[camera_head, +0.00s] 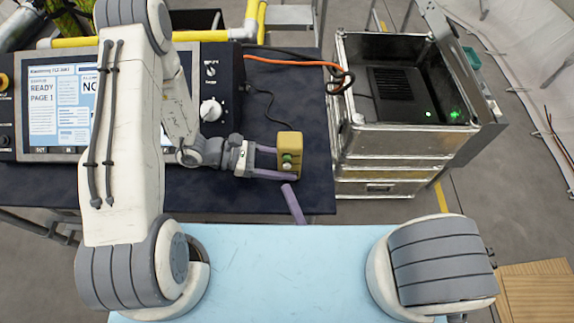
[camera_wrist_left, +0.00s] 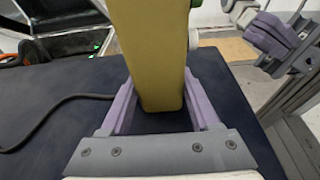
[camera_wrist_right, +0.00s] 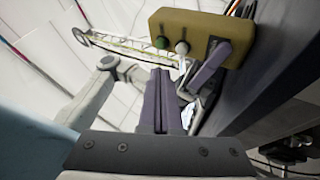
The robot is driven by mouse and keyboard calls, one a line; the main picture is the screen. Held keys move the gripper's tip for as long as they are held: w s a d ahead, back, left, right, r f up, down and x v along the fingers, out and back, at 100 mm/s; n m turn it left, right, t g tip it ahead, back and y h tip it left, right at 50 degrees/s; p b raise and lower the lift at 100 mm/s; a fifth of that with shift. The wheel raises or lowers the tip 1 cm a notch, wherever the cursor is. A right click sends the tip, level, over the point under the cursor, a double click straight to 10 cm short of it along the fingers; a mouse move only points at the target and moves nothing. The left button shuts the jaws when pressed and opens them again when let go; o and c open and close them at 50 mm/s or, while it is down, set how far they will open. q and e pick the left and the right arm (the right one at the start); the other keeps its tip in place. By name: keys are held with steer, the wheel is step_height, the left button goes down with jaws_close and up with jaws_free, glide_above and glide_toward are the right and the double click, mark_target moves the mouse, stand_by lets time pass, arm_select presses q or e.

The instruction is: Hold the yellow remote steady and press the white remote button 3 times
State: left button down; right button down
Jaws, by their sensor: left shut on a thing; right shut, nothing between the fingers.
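The yellow remote (camera_head: 290,141) stands upright above the dark table, held between the fingers of my left gripper (camera_head: 280,163), which is shut on it. In the left wrist view the remote (camera_wrist_left: 150,55) sits between both purple fingers. The right wrist view shows its button face (camera_wrist_right: 228,27) with a green button (camera_wrist_right: 161,42) and a white button (camera_wrist_right: 182,47) side by side. My right gripper (camera_head: 289,189) is shut and empty. Its fingertips (camera_wrist_right: 161,75) are close to the white button, with a gap between them. In the head view the white button (camera_head: 287,167) sits just above these fingertips.
A control panel with a screen (camera_head: 60,100) and a dial (camera_head: 210,110) stands left on the dark table (camera_head: 240,200). A metal case (camera_head: 390,145) stands at the right. A black cable (camera_wrist_left: 50,115) lies near the left gripper. A light blue surface (camera_head: 280,260) is in front.

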steer(key=shift+s, duration=1.2)
steer(key=w+d+f+n+g+y, duration=0.1)
steer(key=d+n+g+y, duration=0.2)
steer(key=g, duration=0.3)
steer(key=d+f+n+g+y, duration=0.1)
steer(key=d+n+g+y, duration=0.2)
steer(key=g, duration=0.4)
steer(key=w+d+f+n+g+y, duration=0.1)
steer(key=d+n+g+y, duration=0.3)
steer(key=n+g, duration=0.2)
steer(key=shift+w+f, duration=0.2)
steer(key=shift+w, duration=0.1)
steer(key=w+r+g, duration=0.1)
steer(key=g, duration=0.1)
steer(key=w+r+n+g+h, duration=0.1)
steer(key=g, duration=0.1)
steer(key=w+d+r+n+g+h, duration=0.1)
steer(key=shift+w+r+g, duration=0.1)
steer(key=shift+w+g, duration=0.25)
steer(key=shift+g, duration=0.05)
steer(key=shift+w+r+g+h, duration=0.3)
steer(key=shift+r+g+h, duration=0.1)
